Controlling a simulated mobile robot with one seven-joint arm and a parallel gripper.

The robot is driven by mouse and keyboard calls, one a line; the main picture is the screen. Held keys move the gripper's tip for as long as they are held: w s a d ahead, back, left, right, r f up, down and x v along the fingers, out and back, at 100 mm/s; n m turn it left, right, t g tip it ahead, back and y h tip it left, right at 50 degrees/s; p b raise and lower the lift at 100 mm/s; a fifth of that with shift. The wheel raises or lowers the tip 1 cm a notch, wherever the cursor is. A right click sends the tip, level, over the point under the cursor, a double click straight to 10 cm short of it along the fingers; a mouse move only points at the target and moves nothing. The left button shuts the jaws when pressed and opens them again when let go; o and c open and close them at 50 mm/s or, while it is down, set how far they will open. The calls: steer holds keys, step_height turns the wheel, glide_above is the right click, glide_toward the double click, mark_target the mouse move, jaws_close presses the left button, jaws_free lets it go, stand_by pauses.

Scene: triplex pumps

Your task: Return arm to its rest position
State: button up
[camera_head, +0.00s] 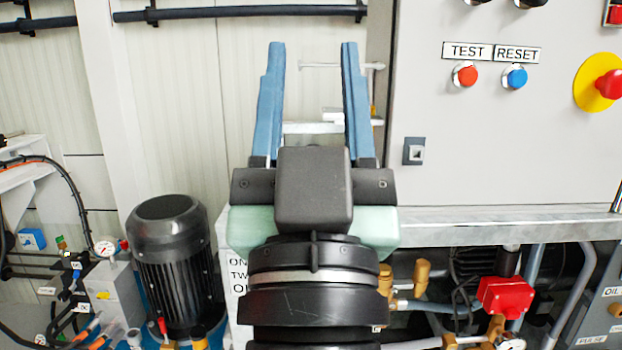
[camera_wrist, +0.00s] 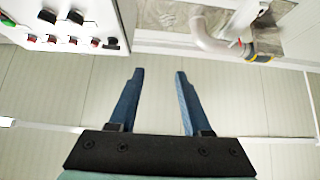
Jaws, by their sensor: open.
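My gripper (camera_head: 308,55) is in the middle of the head view, its two blue fingers pointing up and spread apart. It is open, with nothing between the fingers. It stands just left of the grey control cabinet and in front of the pale panelled wall. The wrist view also shows my gripper (camera_wrist: 158,74), with empty space between the fingers and the pale wall panels beyond. My wrist and the gripper body hide part of what lies behind them.
The grey cabinet (camera_head: 500,150) at right carries a red TEST button (camera_head: 467,75), a blue RESET button (camera_head: 516,78) and a red emergency stop (camera_head: 606,84). A black motor (camera_head: 170,260) stands at lower left. A red valve box (camera_head: 506,297) and pipes lie below the cabinet.

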steer(key=s+r+p, duration=0.2)
steer(key=r+p, duration=0.9)
steer(key=r, duration=0.2)
steer(key=s+r+t+p, duration=0.1)
steer(key=s+r+p, duration=0.1)
steer(key=r+p, duration=1)
step_height(320, 180, up, 2)
steer(key=shift+a+r, duration=0.15)
steer(key=shift+r, duration=0.1)
step_height(320, 180, down, 70)
steer(key=d+b, duration=0.1)
steer(key=b, duration=6.8)
steer(key=shift+s+d+f+b, duration=0.15)
steer(key=shift+s+f+b, duration=0.05)
steer(key=shift+s+b, duration=0.2)
steer(key=shift+w+d+r, duration=0.1)
steer(key=shift+w, duration=0.05)
